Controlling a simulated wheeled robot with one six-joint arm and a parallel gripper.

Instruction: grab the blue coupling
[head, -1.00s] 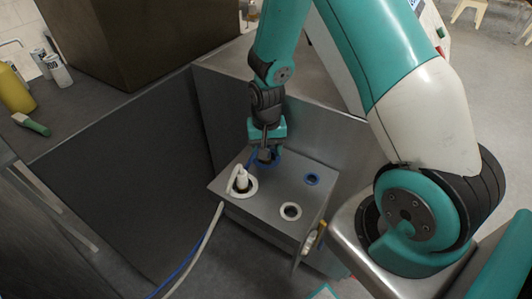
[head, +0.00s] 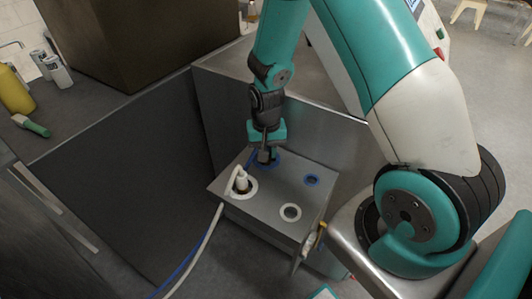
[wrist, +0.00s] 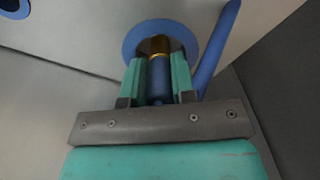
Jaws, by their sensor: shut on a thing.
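My gripper (head: 264,155) points down over the back of a grey metal box (head: 237,210). In the wrist view my gripper (wrist: 159,75) is shut on the blue coupling (wrist: 160,80), with one finger on each side of it. A brass-coloured end (wrist: 159,47) of the coupling shows at the blue-ringed port (wrist: 133,45). I cannot tell how far it sits in that port. A blue hose (wrist: 217,48) runs beside the right finger. In the head view the coupling is mostly hidden by my gripper.
A white coupling (head: 241,181) with a white hose stands in the port left of my gripper. A yellow bottle (head: 13,90) stands far left.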

